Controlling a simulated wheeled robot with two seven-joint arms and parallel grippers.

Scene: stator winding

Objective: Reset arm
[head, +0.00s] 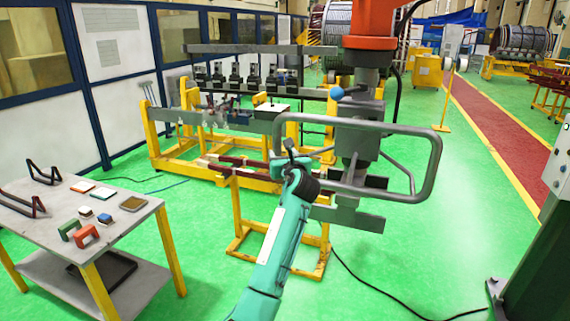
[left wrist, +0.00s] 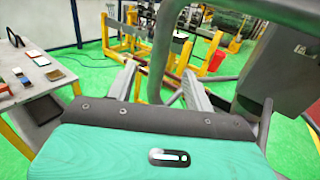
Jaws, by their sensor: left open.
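My left arm, teal, reaches up from the bottom of the head view. Its dark left gripper (head: 289,152) is at the left end of a grey tubular handle frame (head: 432,165). In the left wrist view the two fingers of the gripper (left wrist: 160,82) stand apart, and the grey tube (left wrist: 157,60) shows between them. I cannot tell whether a finger touches the tube. The handle belongs to a hanging grey machine head (head: 357,145) with an orange top (head: 370,42). My right gripper is in neither view.
A grey table (head: 140,212) at the left holds black brackets, red and green blocks and small trays. Yellow stands (head: 185,163) with clamps and bars are behind the handle. A black cable (head: 375,290) lies on the green floor. Open floor lies at the right, before a dark green column (head: 540,245).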

